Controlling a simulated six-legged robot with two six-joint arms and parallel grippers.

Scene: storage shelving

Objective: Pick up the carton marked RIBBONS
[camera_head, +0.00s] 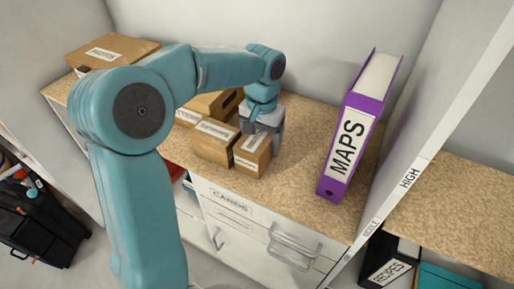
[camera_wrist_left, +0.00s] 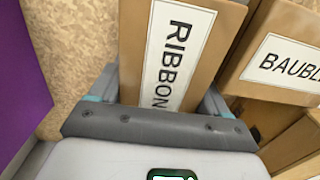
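The RIBBONS carton (camera_head: 252,155) is a small brown box with a white label, standing on the speckled counter near its front edge in the head view. My left gripper (camera_head: 265,125) is at the carton's top from above. In the wrist view its fingers (camera_wrist_left: 160,100) lie on either side of the carton, close to its faces; I cannot tell whether they press on it. My right gripper is not in view.
The BAUBLES carton (camera_wrist_left: 285,65) stands close beside it, at left in the head view (camera_head: 213,142). More cartons are behind. A purple MAPS binder (camera_head: 347,145) stands to the right, with bare counter (camera_head: 295,165) between. A white divider (camera_head: 430,140) rises beyond it.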

